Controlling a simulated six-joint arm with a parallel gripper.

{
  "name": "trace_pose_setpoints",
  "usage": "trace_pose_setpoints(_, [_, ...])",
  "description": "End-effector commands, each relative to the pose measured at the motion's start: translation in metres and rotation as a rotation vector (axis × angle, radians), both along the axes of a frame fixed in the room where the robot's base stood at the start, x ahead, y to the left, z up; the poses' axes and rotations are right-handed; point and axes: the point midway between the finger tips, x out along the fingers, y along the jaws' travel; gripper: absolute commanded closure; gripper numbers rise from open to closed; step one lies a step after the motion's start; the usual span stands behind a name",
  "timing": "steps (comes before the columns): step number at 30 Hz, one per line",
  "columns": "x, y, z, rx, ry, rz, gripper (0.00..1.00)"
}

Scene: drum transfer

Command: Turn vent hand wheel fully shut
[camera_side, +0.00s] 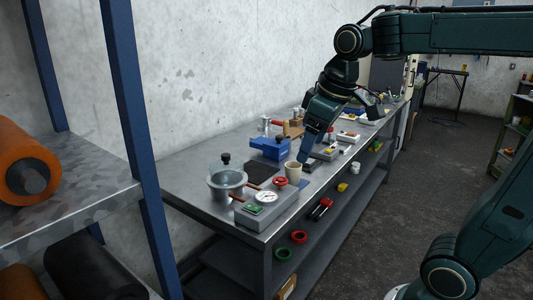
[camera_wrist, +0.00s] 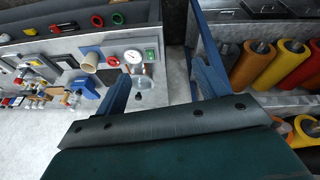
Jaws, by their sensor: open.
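A small red hand wheel (camera_side: 280,183) sits at the back right of a grey gauge box (camera_side: 285,214) on the bench. How far the wheel is turned cannot be told.
A glass vessel with a black knob (camera_side: 227,183) stands left of the gauge box. A beige cup (camera_side: 293,172) stands close behind the wheel. A blue vise (camera_side: 271,148) and other boxes fill the bench behind. Rolls on a shelf rack (camera_side: 28,174) stand at left.

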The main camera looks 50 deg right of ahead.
Motion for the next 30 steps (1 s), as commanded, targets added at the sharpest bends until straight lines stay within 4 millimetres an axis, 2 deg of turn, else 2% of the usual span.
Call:
trace_pose_setpoints(1, [0.012,-0.006,0.001,-0.005,0.016,0.007,0.29])
trace_pose_setpoints(8, [0.060,-0.034,0.004,-0.026,0.081,0.057,0.29])
trace_pose_setpoints(14, [0.099,-0.064,-0.003,-0.036,0.137,0.102,0.29])
trace_pose_setpoints(23, [0.152,-0.114,-0.027,-0.037,0.216,0.172,0.29])
trace_pose_setpoints(30, [0.186,-0.158,-0.058,-0.027,0.277,0.231,0.29])
